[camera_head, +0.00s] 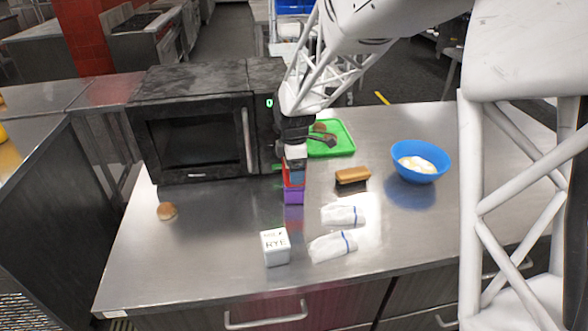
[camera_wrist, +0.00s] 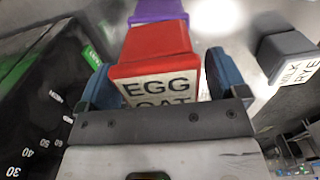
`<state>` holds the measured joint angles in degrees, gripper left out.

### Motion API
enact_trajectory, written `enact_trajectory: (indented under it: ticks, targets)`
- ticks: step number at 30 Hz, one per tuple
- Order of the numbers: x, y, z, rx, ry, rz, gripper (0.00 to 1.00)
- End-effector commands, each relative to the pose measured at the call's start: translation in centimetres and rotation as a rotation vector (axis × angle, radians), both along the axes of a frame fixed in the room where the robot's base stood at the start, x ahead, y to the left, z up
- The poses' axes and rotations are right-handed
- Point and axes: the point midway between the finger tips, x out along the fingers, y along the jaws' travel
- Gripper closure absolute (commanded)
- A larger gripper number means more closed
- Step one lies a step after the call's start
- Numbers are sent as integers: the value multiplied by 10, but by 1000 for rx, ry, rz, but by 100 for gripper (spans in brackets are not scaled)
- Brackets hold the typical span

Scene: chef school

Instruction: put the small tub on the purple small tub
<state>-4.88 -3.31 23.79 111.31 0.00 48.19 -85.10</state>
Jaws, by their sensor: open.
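The small red tub (camera_wrist: 155,45) has a white label reading EGG and, partly hidden, what looks like OAT. In the head view the red tub (camera_head: 286,181) sits directly above the purple small tub (camera_head: 293,197) and appears to rest on it. The purple tub (camera_wrist: 158,10) also shows beyond the red one in the wrist view. My gripper (camera_head: 294,170) is over the red tub, pointing down. In the wrist view its blue fingers (camera_wrist: 158,68) stand open on either side of the red tub, with a slight gap at each side.
A white tub marked RYE (camera_head: 275,247) stands near the front edge. Two white cloths (camera_head: 335,244), a sponge-like brown block (camera_head: 352,178), a blue bowl (camera_head: 421,161) and a green tray (camera_head: 343,141) lie right. A black microwave (camera_head: 195,140) and bun (camera_head: 166,211) are left.

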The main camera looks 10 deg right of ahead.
Motion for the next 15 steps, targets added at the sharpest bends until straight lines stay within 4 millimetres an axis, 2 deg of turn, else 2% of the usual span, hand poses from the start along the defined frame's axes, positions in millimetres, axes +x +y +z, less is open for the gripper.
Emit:
enact_trajectory:
  ticks: [5, 15]
  targets:
    - [0, 0, 20, 0, -2, 0, 9]
    - [0, 0, 75, 0, -1, 0, 9]
